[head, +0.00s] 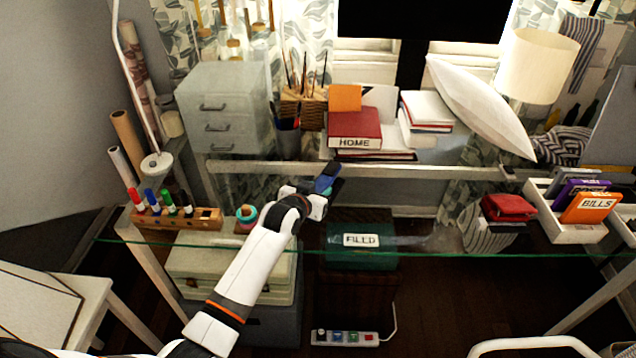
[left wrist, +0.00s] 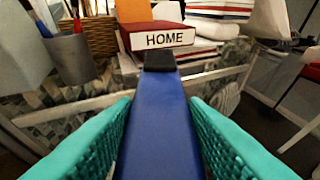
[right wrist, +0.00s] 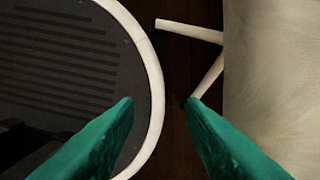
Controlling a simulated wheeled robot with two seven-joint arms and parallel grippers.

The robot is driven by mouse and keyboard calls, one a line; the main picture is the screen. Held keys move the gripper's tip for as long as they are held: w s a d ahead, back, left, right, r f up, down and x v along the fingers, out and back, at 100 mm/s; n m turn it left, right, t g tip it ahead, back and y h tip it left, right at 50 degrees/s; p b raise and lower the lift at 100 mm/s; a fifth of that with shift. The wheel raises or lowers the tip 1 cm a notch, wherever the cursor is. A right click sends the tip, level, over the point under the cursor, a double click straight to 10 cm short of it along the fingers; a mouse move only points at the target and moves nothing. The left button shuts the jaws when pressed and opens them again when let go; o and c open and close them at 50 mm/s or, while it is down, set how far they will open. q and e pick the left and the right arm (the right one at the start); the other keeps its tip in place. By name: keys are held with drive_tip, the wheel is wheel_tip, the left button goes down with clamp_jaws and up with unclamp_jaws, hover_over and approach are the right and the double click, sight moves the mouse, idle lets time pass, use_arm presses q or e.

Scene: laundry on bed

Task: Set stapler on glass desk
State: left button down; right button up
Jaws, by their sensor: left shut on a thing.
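A blue stapler (head: 327,179) with a dark end is in my left gripper (head: 318,194), over the middle of the glass desk (head: 440,248). In the left wrist view the stapler (left wrist: 160,120) points away from me, between the two teal fingers, its dark tip towards the red HOME box. The left gripper is shut on it. The stapler looks to be held above the glass; I cannot tell the exact gap. My right gripper (right wrist: 160,105) shows only in the right wrist view, with its fingers apart and nothing between them.
The HOME box (head: 354,128) and stacked books stand behind. A grey drawer unit (head: 222,108) is at the back left. A marker rack (head: 176,218) and tape (head: 246,213) lie left. A red wallet (head: 508,207) and file tray (head: 575,232) are right. Mid-right glass is clear.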

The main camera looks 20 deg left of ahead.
use_arm(q)
drive_tip(key=shift+w+f, duration=0.1)
drive_tip(key=shift+f, duration=1.45)
drive_tip(key=c, duration=1.3)
unclamp_jaws()
drive_tip(key=shift+f, duration=0.35)
drive_tip(key=o, duration=0.4)
drive_tip(key=shift+s, duration=0.2)
drive_tip(key=shift+o, duration=0.2)
drive_tip(key=shift+r, duration=0.1)
drive_tip(key=v, duration=1.2)
drive_tip(key=shift+s+d, duration=0.1)
